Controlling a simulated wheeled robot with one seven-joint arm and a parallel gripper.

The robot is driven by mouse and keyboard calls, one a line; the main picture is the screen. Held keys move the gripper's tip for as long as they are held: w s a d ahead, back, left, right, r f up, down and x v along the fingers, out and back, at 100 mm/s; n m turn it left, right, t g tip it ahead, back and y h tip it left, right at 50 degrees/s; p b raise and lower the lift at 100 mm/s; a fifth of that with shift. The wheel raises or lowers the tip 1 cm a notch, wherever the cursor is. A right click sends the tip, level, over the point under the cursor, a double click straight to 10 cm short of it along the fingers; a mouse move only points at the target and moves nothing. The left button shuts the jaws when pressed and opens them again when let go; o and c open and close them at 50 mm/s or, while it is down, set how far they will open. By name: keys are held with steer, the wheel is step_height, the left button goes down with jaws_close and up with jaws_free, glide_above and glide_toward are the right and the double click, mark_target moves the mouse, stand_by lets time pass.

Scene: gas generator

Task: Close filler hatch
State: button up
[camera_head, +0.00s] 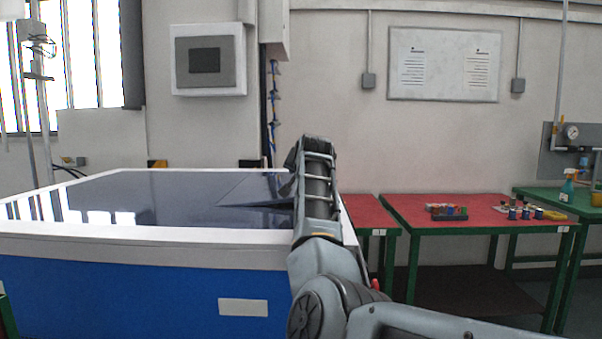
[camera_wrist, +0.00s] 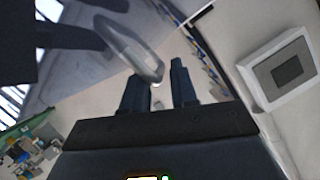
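The generator has a blue body (camera_head: 130,297) and a dark glossy top (camera_head: 150,195) with a pale rim, in the head view. A dark, thin wedge (camera_head: 262,204) shows on the top beside my arm; I cannot tell whether it is the filler hatch or a reflection. In the wrist view, a grey, elongated loop-like part (camera_wrist: 132,50) lies against the dark glossy surface (camera_wrist: 85,75), perhaps the hatch's handle. My gripper (camera_wrist: 160,78) has its two dark fingers apart, with nothing visible between them. The left finger is close to the loop; contact cannot be told. My arm hides the gripper in the head view.
Red-topped tables (camera_head: 470,208) with small coloured items (camera_head: 449,212) stand to the right. A green table (camera_head: 555,198) with a spray bottle (camera_head: 568,187) is beyond. A wall panel with a grey screen (camera_head: 210,60) hangs behind the generator and also shows in the wrist view (camera_wrist: 287,70).

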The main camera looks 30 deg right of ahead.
steer(key=shift+o, duration=1)
steer(key=shift+s, duration=0.15)
steer(key=shift+b+v, duration=0.55)
steer(key=shift+v, duration=3.25)
steer(key=shift+c, duration=0.2)
